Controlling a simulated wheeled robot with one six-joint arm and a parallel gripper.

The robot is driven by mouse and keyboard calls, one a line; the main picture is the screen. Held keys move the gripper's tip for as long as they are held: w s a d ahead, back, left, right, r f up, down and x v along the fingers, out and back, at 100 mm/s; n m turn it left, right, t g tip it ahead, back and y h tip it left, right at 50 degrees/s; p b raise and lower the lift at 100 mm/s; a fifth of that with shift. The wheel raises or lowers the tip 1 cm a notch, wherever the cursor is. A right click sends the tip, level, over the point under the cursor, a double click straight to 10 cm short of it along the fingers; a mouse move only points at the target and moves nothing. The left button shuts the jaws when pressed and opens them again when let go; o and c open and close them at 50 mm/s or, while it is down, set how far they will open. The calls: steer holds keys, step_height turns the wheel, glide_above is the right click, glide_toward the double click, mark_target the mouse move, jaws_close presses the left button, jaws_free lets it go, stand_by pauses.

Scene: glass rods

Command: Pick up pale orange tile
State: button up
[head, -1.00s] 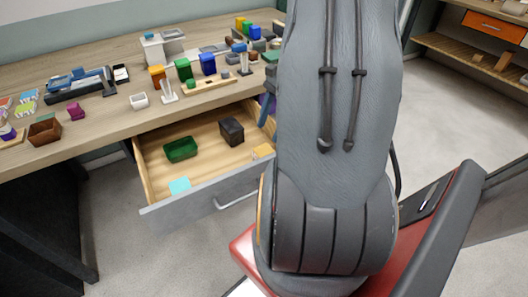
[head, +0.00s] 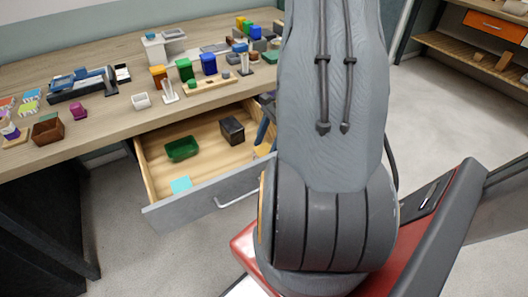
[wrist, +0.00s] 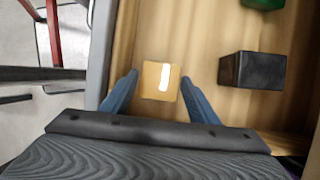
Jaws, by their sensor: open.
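The pale orange tile (wrist: 149,82) lies flat on the drawer floor in the wrist view, with a bright glare on it. In the head view a sliver of the tile (head: 262,150) shows beside my arm near the drawer's right end. My gripper (wrist: 158,78) is open, its two blue fingers on either side of the tile in the wrist view. I cannot tell how far the fingertips are above the floor. In the head view my arm hides most of the gripper, with a blue finger partly showing.
The open drawer (head: 207,194) also holds a dark box (head: 232,130), a green tray (head: 182,149) and a cyan tile (head: 181,185). In the wrist view the dark box (wrist: 252,70) stands right of the gripper. The drawer's front wall (wrist: 102,60) is close on the left.

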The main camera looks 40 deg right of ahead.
steer(key=shift+c, duration=0.2)
steer(key=c, duration=0.9)
steer(key=shift+r, duration=0.2)
